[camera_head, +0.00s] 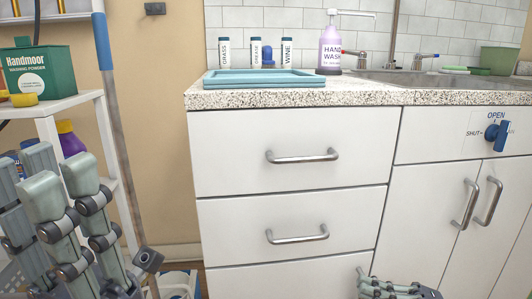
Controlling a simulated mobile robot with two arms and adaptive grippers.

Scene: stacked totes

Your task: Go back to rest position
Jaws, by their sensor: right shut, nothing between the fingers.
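My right gripper (398,289) is at the bottom edge, right of centre. Its grey-green fingers are shut with nothing between them, low in front of the cabinet doors and lowest drawer, and much of it is cut off by the frame. My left gripper (62,200) stands large at the lower left, fingers pointing up, in front of the white shelf. Its fingers overlap from this angle, so I cannot tell whether it is open or shut.
White drawers (295,130) and cabinet doors (425,215) are closed under the speckled counter (350,93). A blue tray (262,82), bottles and a soap dispenser (330,48) stand on it. A white shelf (75,103) and blue-topped pole (103,42) are left. A blue knob (497,132) is right.

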